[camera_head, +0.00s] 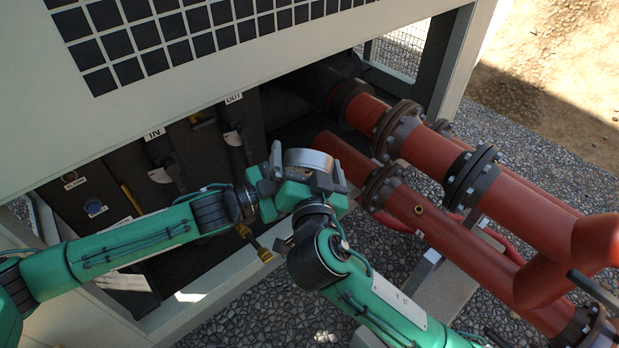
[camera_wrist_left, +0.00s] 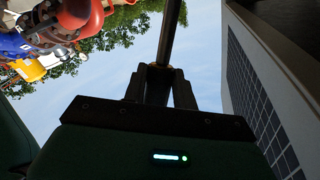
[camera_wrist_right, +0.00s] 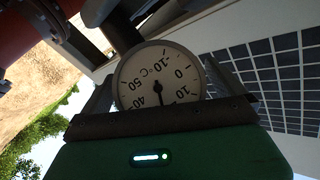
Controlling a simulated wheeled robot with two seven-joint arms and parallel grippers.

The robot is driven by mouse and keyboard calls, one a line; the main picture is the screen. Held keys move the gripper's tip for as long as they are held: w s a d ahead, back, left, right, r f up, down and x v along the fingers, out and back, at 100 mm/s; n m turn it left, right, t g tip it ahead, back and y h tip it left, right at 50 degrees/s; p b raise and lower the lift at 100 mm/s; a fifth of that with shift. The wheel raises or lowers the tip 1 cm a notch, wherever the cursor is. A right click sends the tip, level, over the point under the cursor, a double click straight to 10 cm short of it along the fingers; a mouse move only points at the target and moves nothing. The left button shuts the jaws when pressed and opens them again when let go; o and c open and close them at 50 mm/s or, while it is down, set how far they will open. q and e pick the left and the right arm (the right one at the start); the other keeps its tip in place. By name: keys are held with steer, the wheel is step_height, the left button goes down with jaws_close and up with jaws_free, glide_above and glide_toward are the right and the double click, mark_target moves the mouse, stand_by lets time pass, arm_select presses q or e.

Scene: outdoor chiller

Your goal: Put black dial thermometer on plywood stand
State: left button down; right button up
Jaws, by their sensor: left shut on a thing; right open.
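The dial thermometer (camera_wrist_right: 160,78) has a round pale face with dark numbers and a grey rim. It fills the space between the fingers of my right gripper (camera_head: 308,178), which is open around it. In the head view it shows as a silvery disc (camera_head: 308,158). My left gripper (camera_wrist_left: 168,88) is shut on a dark rod (camera_wrist_left: 167,35) with a brownish collar, which appears to be the thermometer's stem. In the head view the two grippers meet and overlap, so the left fingertips are hidden. I cannot make out the plywood stand.
The chiller cabinet (camera_head: 180,110) is close behind and left of my grippers. Red flanged pipes (camera_head: 440,225) run along the right side. A brass-coloured fitting (camera_head: 264,254) shows just below my wrists; I cannot tell what it belongs to. Gravel (camera_head: 240,318) covers the ground.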

steer(key=shift+w+a, duration=0.1)
steer(key=shift+w, duration=0.9)
steer(key=c, duration=0.9)
arm_select(q)
steer(key=c, duration=1)
jaws_free()
steer(key=shift+c, duration=0.2)
arm_select(e)
steer(key=shift+c, duration=1.2)
arm_select(q)
steer(key=shift+a, duration=0.1)
